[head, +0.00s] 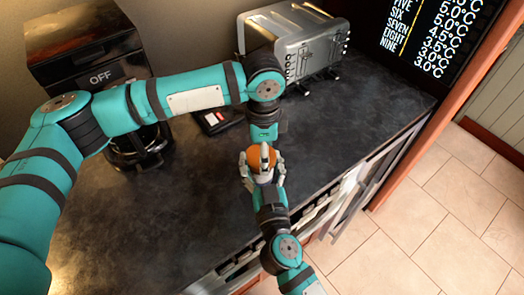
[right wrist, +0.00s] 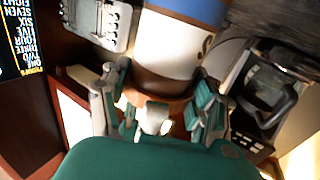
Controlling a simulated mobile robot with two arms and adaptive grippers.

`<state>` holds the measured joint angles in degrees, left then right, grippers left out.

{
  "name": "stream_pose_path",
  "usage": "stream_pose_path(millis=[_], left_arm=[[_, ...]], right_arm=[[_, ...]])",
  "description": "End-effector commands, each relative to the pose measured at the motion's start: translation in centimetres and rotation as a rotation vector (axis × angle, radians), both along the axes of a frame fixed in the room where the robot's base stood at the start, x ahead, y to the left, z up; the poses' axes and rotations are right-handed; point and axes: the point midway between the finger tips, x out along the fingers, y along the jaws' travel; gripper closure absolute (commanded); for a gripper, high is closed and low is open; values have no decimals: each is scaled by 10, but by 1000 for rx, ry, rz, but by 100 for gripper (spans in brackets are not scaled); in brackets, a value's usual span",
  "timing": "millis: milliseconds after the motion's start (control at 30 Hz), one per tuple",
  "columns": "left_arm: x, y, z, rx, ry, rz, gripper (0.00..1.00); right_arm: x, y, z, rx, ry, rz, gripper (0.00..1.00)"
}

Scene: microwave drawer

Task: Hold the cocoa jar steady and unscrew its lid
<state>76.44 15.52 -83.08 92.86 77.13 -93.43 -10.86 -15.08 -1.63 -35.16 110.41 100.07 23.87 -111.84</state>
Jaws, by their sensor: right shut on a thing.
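The cocoa jar shows in the head view mainly as its orange lid (head: 258,160), upright over the dark counter. In the right wrist view the jar (right wrist: 172,45) has a blue and white label, a brown band and the orange lid (right wrist: 172,105) nearest my gripper. My right gripper (head: 263,172) is shut on the jar's lid end, fingers on both sides; I cannot tell whether the pads press the lid or the neck. A pale piece overlaps the lid. My left gripper (head: 263,133) is just beyond the jar; its fingers are hidden.
A silver toaster (head: 290,40) stands at the back of the counter (head: 200,210). A black machine marked OFF (head: 95,70) is at back left. A dark flat device (head: 218,118) lies behind the jar. Counter is clear at front left. An open front (head: 350,205) sticks out at right.

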Motion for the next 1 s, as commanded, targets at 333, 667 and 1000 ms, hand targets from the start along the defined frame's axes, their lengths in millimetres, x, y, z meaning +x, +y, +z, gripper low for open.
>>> stream_pose_path(millis=[333, 667, 1000], left_arm=[[2, 6, -1, 15, 1, 143, 77], [2, 7, -2, 17, 2, 143, 77], [2, 8, -2, 19, 2, 142, 77]], right_arm=[[2, -7, -1, -2, 3, -21, 100], [2, -8, -1, -3, 1, -20, 100], [3, -8, 0, -3, 0, -21, 100]])
